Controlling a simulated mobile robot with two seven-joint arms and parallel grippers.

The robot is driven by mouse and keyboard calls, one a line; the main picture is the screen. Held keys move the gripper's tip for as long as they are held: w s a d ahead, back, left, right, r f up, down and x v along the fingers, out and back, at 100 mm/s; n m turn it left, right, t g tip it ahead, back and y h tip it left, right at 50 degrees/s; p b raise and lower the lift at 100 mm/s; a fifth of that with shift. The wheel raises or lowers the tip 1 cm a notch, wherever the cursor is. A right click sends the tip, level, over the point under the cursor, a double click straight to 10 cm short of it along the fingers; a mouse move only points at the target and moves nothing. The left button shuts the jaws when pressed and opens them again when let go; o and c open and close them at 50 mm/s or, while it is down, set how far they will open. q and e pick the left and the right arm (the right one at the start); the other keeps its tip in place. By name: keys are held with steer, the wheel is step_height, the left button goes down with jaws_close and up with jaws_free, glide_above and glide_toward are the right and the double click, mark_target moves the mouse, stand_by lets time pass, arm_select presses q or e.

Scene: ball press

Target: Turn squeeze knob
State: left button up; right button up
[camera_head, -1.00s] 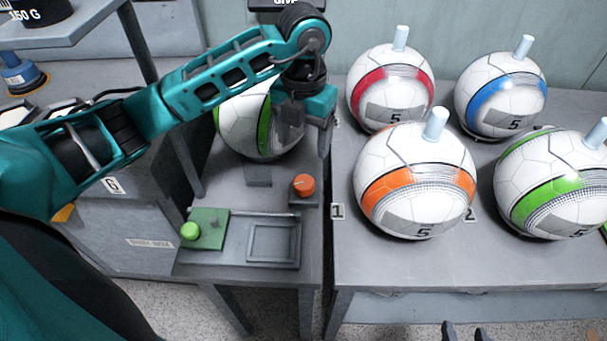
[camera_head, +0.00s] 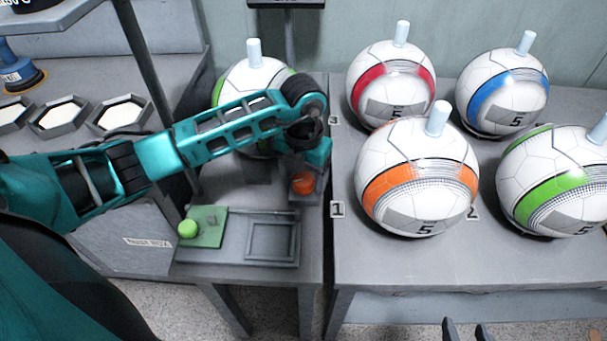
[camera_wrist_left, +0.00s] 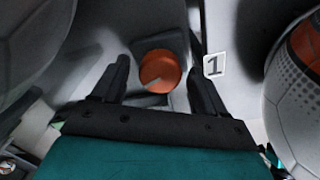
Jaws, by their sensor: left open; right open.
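The orange round knob (camera_head: 303,183) sits on a small grey base at the right side of the left table, in front of a white ball with a green band (camera_head: 254,75). It also shows in the left wrist view (camera_wrist_left: 160,70), with a pale mark on its top. My left gripper (camera_wrist_left: 159,72) is open, with one finger on either side of the knob in that view. In the head view the gripper's body hangs just above and behind the knob, and its fingers are mostly hidden. My right gripper (camera_head: 463,328) shows only as two dark, separated fingertips at the bottom edge.
Several large balls, including an orange-banded one (camera_head: 418,178), stand on the right table. A grey label box is at left.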

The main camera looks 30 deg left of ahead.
arm_select(q)
steer(key=c, duration=1.1)
steer(key=shift+o, duration=0.2)
arm_select(e)
steer(key=shift+s+f, duration=0.1)
steer(key=shift+f, duration=0.1)
arm_select(q)
steer(key=shift+m, duration=0.3)
arm_select(e)
steer(key=shift+f, duration=0.1)
arm_select(q)
steer(key=m+b, duration=0.1)
steer(key=m, duration=0.3)
steer(key=shift+w+b, duration=0.1)
steer(key=shift+b, duration=0.3)
steer(key=m+b, duration=0.1)
steer(key=m, duration=0.3)
steer(key=shift+b, duration=0.35)
steer(key=shift+m, duration=0.7)
steer(key=shift+m+b, duration=0.3)
arm_select(e)
steer(key=shift+w+a+f, duration=0.45)
steer(key=shift+a+f, duration=0.15)
steer(key=shift+a, duration=0.2)
arm_select(q)
steer(key=shift+r, duration=0.1)
arm_select(e)
steer(key=shift+f, duration=0.1)
